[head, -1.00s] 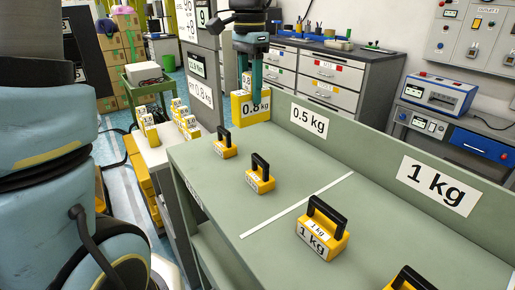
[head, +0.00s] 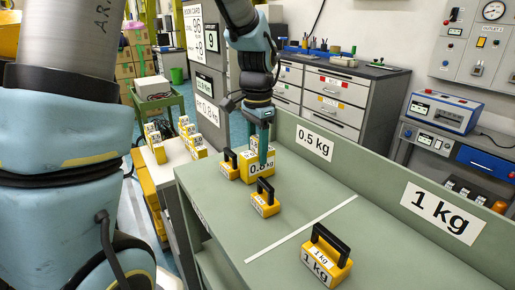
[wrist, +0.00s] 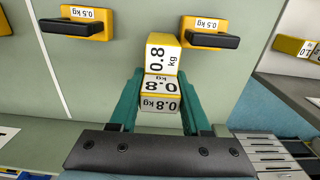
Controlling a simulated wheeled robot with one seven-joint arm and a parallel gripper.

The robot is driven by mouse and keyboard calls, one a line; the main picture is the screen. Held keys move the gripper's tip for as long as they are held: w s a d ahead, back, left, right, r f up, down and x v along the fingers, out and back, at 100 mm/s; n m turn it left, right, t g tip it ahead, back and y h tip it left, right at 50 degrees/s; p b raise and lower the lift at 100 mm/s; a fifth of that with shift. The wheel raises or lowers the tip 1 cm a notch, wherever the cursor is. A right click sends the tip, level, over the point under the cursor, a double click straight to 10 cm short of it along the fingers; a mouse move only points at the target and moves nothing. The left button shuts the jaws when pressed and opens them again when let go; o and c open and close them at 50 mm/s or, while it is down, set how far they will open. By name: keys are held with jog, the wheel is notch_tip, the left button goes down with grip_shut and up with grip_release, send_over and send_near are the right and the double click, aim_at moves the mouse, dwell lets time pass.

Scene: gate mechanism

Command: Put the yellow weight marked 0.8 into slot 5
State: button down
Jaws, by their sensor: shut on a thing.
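The yellow weight marked 0.8 (head: 258,168) is held by my gripper (head: 263,150) at the far end of the green table. It is close to two small 0.5 kg weights; I cannot tell whether it touches the surface. In the wrist view the 0.8 weight (wrist: 161,75) sits between the teal fingers of my gripper (wrist: 160,100), which are shut on it, with its white 0.8 kg labels showing. No slot marked 5 can be made out in these frames.
Two 0.5 kg weights (head: 265,198) with black handles stand near the held weight. A 1 kg weight (head: 326,256) stands nearer, past a white line. A raised green wall (head: 372,172) runs along the right. Several small weights stand on a white surface (head: 172,170) at left.

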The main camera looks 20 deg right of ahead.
jog(key=c, duration=0.8)
grip_release()
jog(key=shift+f, duration=0.15)
jog(key=o, duration=0.4)
jog(key=shift+o, duration=0.2)
